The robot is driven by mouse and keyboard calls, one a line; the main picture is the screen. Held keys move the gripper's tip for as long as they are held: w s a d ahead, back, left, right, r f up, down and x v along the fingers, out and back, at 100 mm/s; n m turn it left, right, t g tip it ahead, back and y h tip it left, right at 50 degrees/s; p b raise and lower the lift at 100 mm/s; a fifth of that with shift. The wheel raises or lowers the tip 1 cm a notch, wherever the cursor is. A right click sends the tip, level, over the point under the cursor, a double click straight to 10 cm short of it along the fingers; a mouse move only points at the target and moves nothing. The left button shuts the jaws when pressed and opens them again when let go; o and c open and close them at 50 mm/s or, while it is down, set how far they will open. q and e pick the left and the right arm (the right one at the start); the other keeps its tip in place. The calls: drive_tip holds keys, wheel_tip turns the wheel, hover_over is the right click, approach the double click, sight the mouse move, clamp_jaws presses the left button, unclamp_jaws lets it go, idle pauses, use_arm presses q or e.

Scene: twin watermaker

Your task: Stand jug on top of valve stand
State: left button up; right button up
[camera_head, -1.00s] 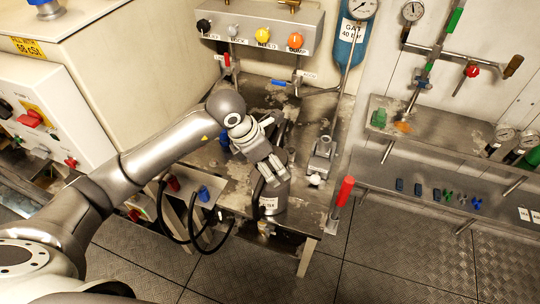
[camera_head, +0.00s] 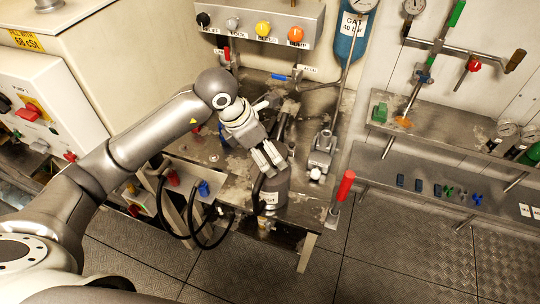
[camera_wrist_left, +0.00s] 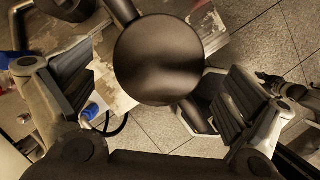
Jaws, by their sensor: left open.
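The jug (camera_head: 270,194), a grey metal cylinder with a white label, stands near the front edge of the metal bench. Its dark round top (camera_wrist_left: 158,60) fills the middle of the left wrist view. My left gripper (camera_head: 270,163) is open just above and behind the jug. In the left wrist view its fingers (camera_wrist_left: 155,95) are spread, one on each side of the top; I cannot tell whether they touch it. A metal fitting with a pale knob (camera_head: 319,160), possibly the valve stand, is on the bench right of the jug.
A red-handled lever (camera_head: 344,187) rises at the bench's right front corner. Black hoses (camera_head: 205,232) loop left of the jug. A valve panel (camera_head: 262,27) and blue gas bottle (camera_head: 351,42) are behind. A shelf (camera_head: 425,186) with small parts is at right.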

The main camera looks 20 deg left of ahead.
use_arm(q)
drive_tip(key=b+v, duration=0.1)
drive_tip(key=v, duration=0.7)
drive_tip(key=shift+r, duration=0.3)
drive_tip(key=shift+s, duration=0.1)
